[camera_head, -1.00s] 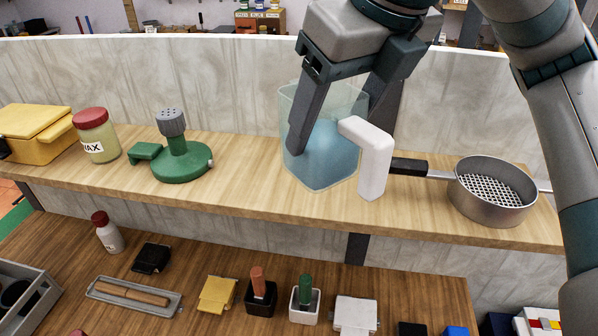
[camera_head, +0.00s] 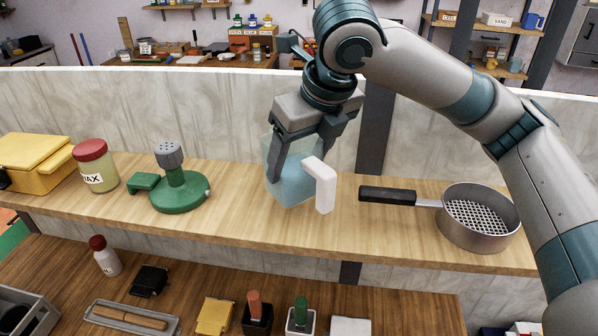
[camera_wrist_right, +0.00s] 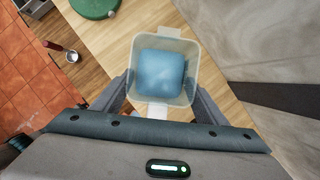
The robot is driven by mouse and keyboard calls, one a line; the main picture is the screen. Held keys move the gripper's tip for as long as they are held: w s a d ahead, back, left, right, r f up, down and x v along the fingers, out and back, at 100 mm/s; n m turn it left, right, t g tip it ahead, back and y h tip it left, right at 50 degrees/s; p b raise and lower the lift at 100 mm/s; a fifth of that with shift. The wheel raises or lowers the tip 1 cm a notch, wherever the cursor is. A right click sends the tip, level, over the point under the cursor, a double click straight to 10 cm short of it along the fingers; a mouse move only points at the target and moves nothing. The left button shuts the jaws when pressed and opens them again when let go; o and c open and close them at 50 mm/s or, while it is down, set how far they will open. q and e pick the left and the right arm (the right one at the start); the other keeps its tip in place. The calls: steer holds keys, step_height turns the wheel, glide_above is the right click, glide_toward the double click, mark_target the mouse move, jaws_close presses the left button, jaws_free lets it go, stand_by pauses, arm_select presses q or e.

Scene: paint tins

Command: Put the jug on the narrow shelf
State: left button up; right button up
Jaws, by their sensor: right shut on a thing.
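The jug (camera_head: 289,184) is a clear square vessel with blue contents and a white handle. It is upright over the narrow wooden shelf (camera_head: 232,218), between the green stand and the sieve; I cannot tell whether its base touches the wood. My right gripper (camera_head: 302,160) is shut on the jug from above, with a finger on either side. In the right wrist view I look down into the jug (camera_wrist_right: 162,75), with the fingers beside its walls. My left gripper is not in view.
On the shelf stand a yellow box (camera_head: 32,163), a wax jar (camera_head: 96,168), a green stand with a grey head (camera_head: 176,190) and a metal sieve (camera_head: 478,222) with a black handle. A pale wall (camera_head: 215,110) rises behind. Small items lie on the lower bench (camera_head: 200,272).

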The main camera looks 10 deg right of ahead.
mark_target(299, 177)
stand_by(0.3)
step_height(299, 177, down, 2)
steer(key=shift+f+p, duration=0.25)
steer(key=shift+p, duration=0.5)
steer(key=shift+f, duration=0.65)
steer(key=shift+f, duration=0.1)
steer(key=o, duration=1.4)
steer(key=shift+f, duration=0.1)
steer(key=shift+o, duration=0.2)
steer(key=shift+r, duration=0.2)
